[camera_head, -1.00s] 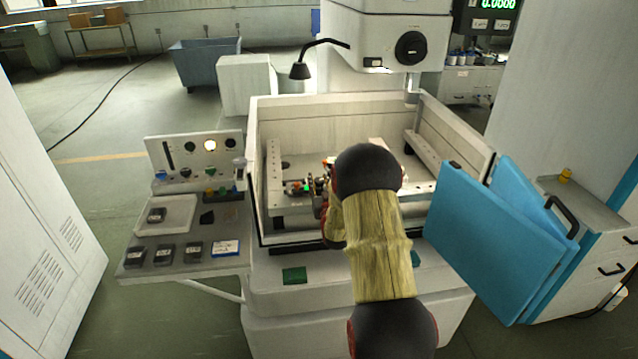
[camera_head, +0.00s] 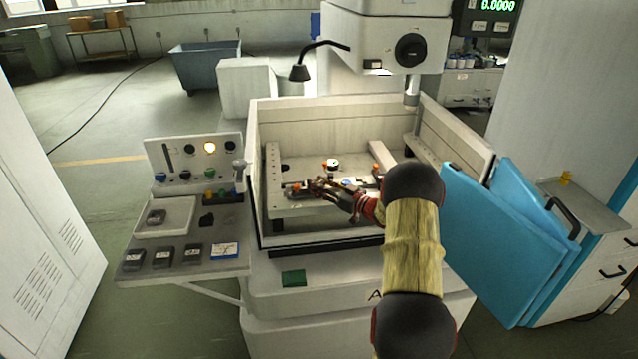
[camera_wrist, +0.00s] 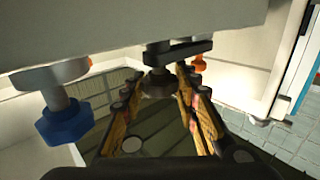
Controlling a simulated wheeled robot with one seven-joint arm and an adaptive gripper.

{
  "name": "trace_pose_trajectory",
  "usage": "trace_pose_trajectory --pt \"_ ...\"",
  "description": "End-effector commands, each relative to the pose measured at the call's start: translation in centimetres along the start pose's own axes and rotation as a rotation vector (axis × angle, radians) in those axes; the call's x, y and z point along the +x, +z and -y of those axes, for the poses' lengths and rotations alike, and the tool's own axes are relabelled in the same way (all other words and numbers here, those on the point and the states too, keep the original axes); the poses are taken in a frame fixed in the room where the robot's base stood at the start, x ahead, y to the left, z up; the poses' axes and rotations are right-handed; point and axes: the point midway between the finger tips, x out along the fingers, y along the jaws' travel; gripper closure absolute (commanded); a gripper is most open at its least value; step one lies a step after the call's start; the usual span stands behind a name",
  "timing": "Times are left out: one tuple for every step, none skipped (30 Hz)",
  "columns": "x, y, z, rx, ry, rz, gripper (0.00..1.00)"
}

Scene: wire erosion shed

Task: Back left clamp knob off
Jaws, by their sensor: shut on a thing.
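My gripper (camera_head: 318,187) reaches in from the right over the left part of the machine's work frame (camera_head: 275,180). In the wrist view my gripper (camera_wrist: 158,82) has its two fingers on either side of a dark round knob (camera_wrist: 158,88), shut on it. The knob sits under a dark clamp bar (camera_wrist: 178,50) in this tilted view. A blue knob (camera_wrist: 65,122) on a grey stem is apart, to the left. In the head view an orange part (camera_head: 295,187) lies just left of the fingers. Which clamp the held knob belongs to is hard to tell.
Tank walls (camera_head: 310,125) surround the frame. The machine head (camera_head: 385,40) and a black lamp (camera_head: 300,70) hang above. A grey tray (camera_head: 180,210) stands on the left shelf beside the control panel. A blue door (camera_head: 495,240) is open at right.

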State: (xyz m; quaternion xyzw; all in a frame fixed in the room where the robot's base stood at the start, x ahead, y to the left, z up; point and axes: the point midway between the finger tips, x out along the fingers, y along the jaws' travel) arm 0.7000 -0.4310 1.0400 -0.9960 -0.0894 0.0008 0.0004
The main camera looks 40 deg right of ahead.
Motion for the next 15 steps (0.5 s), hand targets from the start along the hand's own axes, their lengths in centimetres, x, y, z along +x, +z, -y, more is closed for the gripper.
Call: trace_pose_trajectory --pt "0.0 -0.13 -0.14 -0.002 -0.02 -0.001 0.95" --pt "0.01 -0.14 -0.16 -0.002 -0.032 -0.001 0.95" --pt "0.0 -0.08 -0.13 -0.001 -0.046 -0.001 0.95" --pt "-0.01 -0.07 -0.11 -0.001 -0.056 -0.001 0.95" --pt "0.0 -0.12 -0.14 -0.002 -0.063 -0.002 0.95" --pt "0.0 -0.12 -0.12 -0.002 -0.073 -0.002 0.95" --pt "0.0 -0.1 -0.11 -0.001 -0.079 -0.001 0.95" --pt "0.0 -0.09 -0.1 -0.001 -0.084 -0.001 0.95" --pt "0.0 -0.08 -0.1 -0.001 -0.089 -0.001 0.95" --pt "0.01 -0.07 -0.1 -0.001 -0.092 -0.001 0.95" --pt "0.01 -0.07 -0.09 -0.001 -0.095 -0.002 0.95" --pt "0.02 -0.07 -0.08 -0.001 -0.098 -0.002 0.95" --pt "0.02 -0.07 -0.07 -0.002 -0.099 -0.002 0.95" --pt "0.03 -0.08 -0.06 -0.002 -0.1 -0.002 0.95" --pt "0.03 -0.08 -0.05 -0.002 -0.101 -0.002 0.95"
